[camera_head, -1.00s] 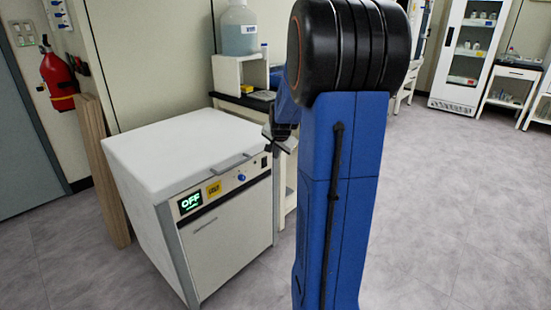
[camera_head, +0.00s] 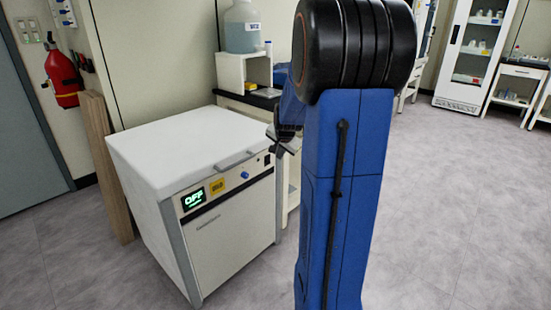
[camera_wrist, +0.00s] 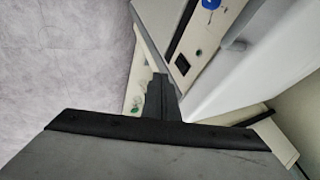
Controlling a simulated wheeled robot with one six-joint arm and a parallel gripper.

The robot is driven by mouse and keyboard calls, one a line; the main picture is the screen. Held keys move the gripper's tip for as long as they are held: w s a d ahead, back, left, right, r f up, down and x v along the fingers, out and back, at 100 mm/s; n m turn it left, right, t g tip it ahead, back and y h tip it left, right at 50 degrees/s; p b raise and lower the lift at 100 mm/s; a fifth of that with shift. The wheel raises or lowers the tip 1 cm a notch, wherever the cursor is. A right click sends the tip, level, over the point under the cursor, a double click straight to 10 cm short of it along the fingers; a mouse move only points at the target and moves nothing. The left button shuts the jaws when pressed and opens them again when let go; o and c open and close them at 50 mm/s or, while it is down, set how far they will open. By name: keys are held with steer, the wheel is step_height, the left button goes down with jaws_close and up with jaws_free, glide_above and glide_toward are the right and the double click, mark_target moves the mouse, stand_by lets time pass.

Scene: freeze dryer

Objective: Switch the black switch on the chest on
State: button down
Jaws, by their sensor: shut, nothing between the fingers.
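The white chest (camera_head: 235,235) stands at the left centre of the head view, its lid closed. Its display (camera_head: 194,199) reads OFF in green. The black switch (camera_head: 267,159) is at the right end of the front panel, right of a blue knob (camera_head: 245,175). The switch also shows in the wrist view (camera_wrist: 182,65) as a small dark square. My gripper (camera_head: 288,143) is to the right of the panel's right end, partly hidden by my arm. In the wrist view my shut, empty fingers (camera_wrist: 158,85) point up near the switch; a gap appears between them and it.
The lid handle (camera_head: 236,160) juts out above the panel. A bench (camera_head: 262,100) with a large bottle (camera_head: 240,28) stands behind the chest. Wooden boards (camera_head: 105,165) lean at its left. The floor (camera_head: 440,210) to the right is clear. My arm blocks the middle of the head view.

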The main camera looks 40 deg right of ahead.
mark_target(268, 160)
steer(key=w+d+f, duration=0.2)
steer(key=w+f, duration=0.6)
steer(key=shift+w+d+f, duration=0.15)
steer(key=shift+w+d, duration=0.15)
steer(key=shift+d, duration=0.05)
steer(key=shift+w, duration=0.15)
stand_by(0.4)
